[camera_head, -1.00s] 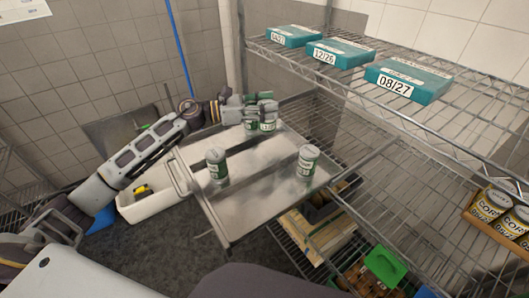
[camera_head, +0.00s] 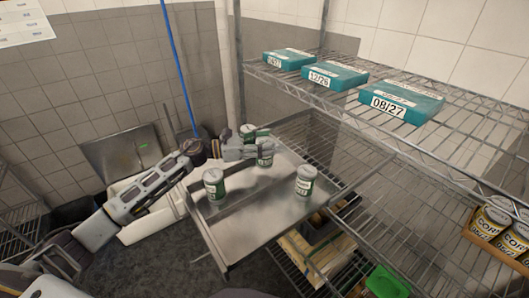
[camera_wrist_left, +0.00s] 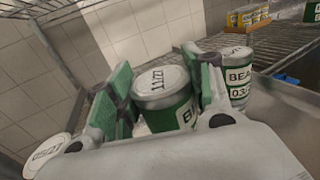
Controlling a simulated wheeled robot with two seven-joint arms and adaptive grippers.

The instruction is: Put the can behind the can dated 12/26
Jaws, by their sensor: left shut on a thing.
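My left gripper (camera_head: 262,147) is shut on a white-and-green can (camera_head: 266,158) on the metal cart (camera_head: 240,235). In the left wrist view the green-padded fingers (camera_wrist_left: 160,85) stand on both sides of this can (camera_wrist_left: 160,88); its lid seems to read 11/27. Another can (camera_head: 247,131) is just behind the gripper. Two more stand at the cart's near left (camera_head: 214,187) and right (camera_head: 305,181). A can (camera_wrist_left: 239,75) marked "BEA" and 03/ is beside the fingers in the wrist view. No can date is readable in the head view. My right gripper is out of view.
Teal boxes stand on the wire shelf (camera_head: 440,150): one marked 12/26 (camera_head: 335,76), one 08/27 (camera_head: 402,103), and one (camera_head: 290,60) at the far left. The shelf's front is clear.

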